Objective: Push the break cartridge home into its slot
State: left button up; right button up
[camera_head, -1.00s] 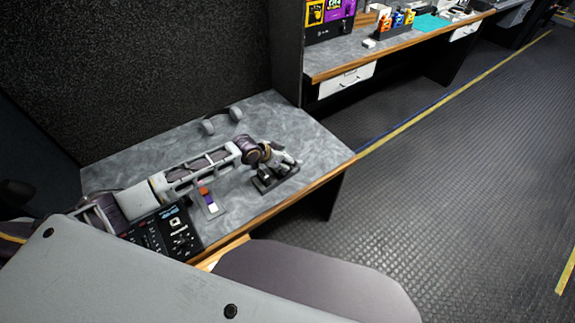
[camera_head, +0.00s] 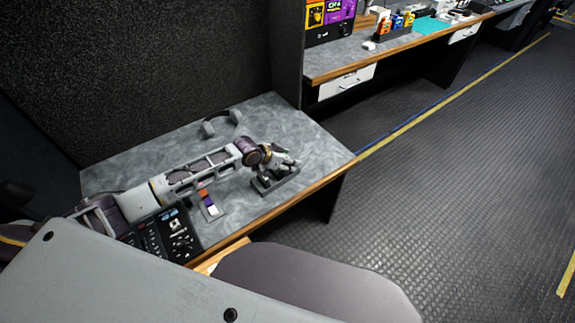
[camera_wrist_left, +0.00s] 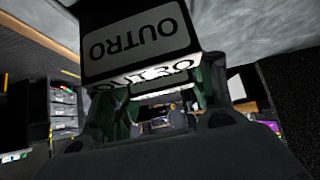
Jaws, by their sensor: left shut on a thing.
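My left gripper (camera_head: 280,163) is at the dark dock (camera_head: 287,188) on the grey desk, close above it. In the left wrist view a black cartridge with a white OUTRO label (camera_wrist_left: 140,45) fills the top middle, right at the fingers of my left gripper (camera_wrist_left: 165,100). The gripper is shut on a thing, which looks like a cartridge. I cannot read a break label anywhere. The slot itself and how deep the cartridge sits are hidden by the gripper. My right gripper is in neither view.
A grey holder with orange, purple and white pieces (camera_head: 209,203) lies left of the dock. A black control panel (camera_head: 172,235) is at the near left. Headphones (camera_head: 221,121) lie at the back. The desk's right part (camera_head: 320,150) is clear. A second counter (camera_head: 340,62) stands beyond.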

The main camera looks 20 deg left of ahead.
pick_arm(q)
jog(key=shift+r, duration=0.15)
jog(key=shift+r, duration=4.85)
